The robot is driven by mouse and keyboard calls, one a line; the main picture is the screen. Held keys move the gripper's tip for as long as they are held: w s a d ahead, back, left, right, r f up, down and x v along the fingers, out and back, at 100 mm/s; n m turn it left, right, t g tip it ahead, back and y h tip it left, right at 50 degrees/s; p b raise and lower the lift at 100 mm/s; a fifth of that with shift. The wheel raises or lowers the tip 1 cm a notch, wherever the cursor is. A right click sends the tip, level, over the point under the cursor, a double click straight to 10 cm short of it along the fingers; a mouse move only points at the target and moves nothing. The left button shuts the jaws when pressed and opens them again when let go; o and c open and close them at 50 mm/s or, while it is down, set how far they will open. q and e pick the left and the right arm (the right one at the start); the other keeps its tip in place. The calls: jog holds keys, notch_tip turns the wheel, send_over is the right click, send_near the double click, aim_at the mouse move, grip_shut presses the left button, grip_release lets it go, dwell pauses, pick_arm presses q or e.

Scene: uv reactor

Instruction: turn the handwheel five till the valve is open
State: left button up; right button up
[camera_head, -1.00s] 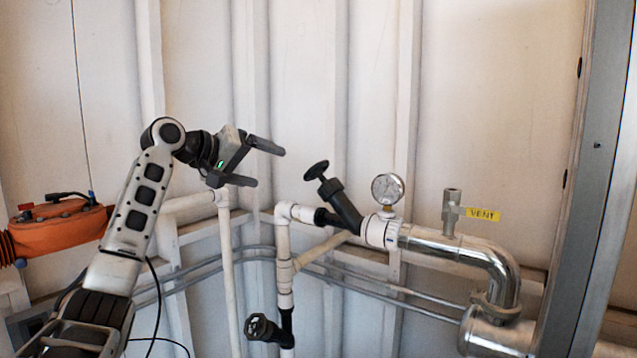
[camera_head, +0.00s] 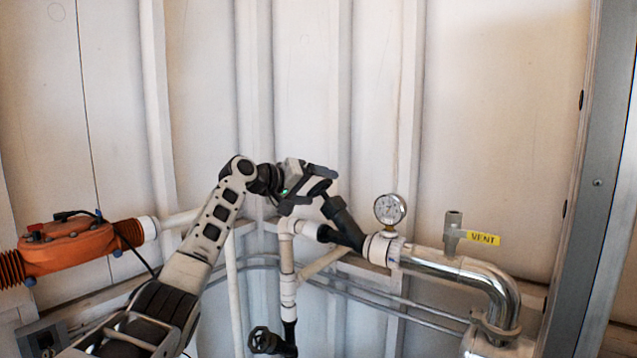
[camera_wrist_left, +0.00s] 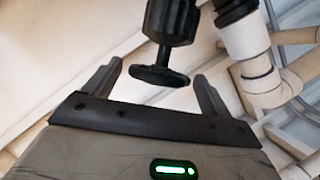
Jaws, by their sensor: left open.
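The black handwheel (camera_head: 319,188) sits on top of a tilted black valve body (camera_head: 343,222) in the middle of the head view. I take it to be handwheel five; no number shows. My left gripper (camera_head: 324,187) is open, with its fingers on either side of the wheel. In the left wrist view the wheel (camera_wrist_left: 159,75) lies between the fingertips of the open left gripper (camera_wrist_left: 158,72), with gaps at both sides. The gripper partly hides the wheel in the head view. My right gripper is not in view.
A second black handwheel (camera_head: 264,340) is low on the vertical pipe. A pressure gauge (camera_head: 390,209) and a yellow VENT tag (camera_head: 483,238) stand right of the valve. An orange unit (camera_head: 68,247) is at the left. White wall panels lie behind.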

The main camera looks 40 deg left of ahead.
pick_arm(q)
jog(key=shift+w+d+f, duration=0.1)
jog(key=shift+w+f, duration=0.1)
jog(key=shift+w, duration=0.45)
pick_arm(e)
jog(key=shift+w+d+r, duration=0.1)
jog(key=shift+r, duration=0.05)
